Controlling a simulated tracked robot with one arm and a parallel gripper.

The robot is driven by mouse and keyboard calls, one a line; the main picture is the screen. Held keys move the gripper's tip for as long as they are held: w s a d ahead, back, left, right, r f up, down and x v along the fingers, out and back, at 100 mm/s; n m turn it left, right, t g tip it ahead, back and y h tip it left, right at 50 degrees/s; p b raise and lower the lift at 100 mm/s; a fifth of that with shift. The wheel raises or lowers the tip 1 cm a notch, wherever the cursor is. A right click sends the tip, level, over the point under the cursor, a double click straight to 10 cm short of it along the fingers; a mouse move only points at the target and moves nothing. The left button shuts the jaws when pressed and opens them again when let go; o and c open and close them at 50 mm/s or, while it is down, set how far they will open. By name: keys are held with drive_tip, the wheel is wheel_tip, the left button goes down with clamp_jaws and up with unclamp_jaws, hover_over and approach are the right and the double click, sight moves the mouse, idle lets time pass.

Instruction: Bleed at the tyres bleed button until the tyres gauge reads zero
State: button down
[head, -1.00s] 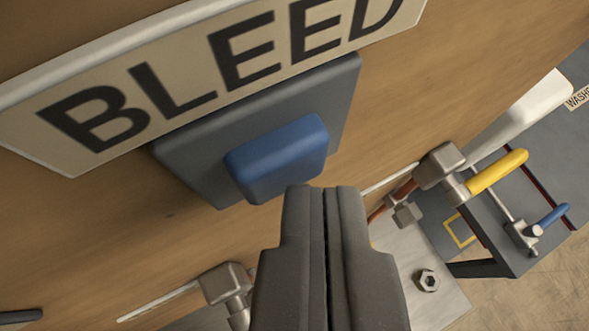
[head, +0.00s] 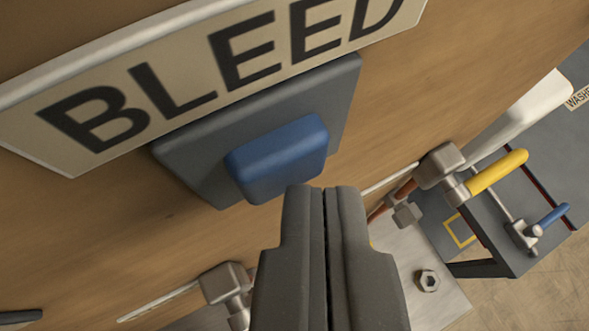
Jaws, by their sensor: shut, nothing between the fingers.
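The blue bleed button (head: 278,157) sits on a dark grey backing plate (head: 205,170) under a cream sign (head: 40,140) reading BLEED, on a brown wooden panel. My gripper (head: 325,190) is shut and empty. Its fingertips are at the lower right of the button in the picture; I cannot tell whether they touch it. No gauge shows in this view.
To the right are a metal valve with a yellow handle (head: 498,172) and a lever with a blue handle (head: 553,215). Another metal fitting (head: 224,284) is at the lower left of my gripper. A metal plate with a hex nut (head: 427,281) lies to the right.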

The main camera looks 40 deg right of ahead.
drive_tip(key=shift+s, duration=0.1)
idle(0.7)
drive_tip(key=shift+s+a+b, duration=0.2)
drive_tip(key=shift+s+b, duration=0.35)
drive_tip(key=shift+s, duration=0.25)
drive_tip(key=s+b, duration=0.1)
drive_tip(key=s, duration=0.1)
drive_tip(key=s+a+b, duration=0.1)
drive_tip(key=s, duration=0.2)
idle(0.3)
drive_tip(key=shift+w, duration=0.1)
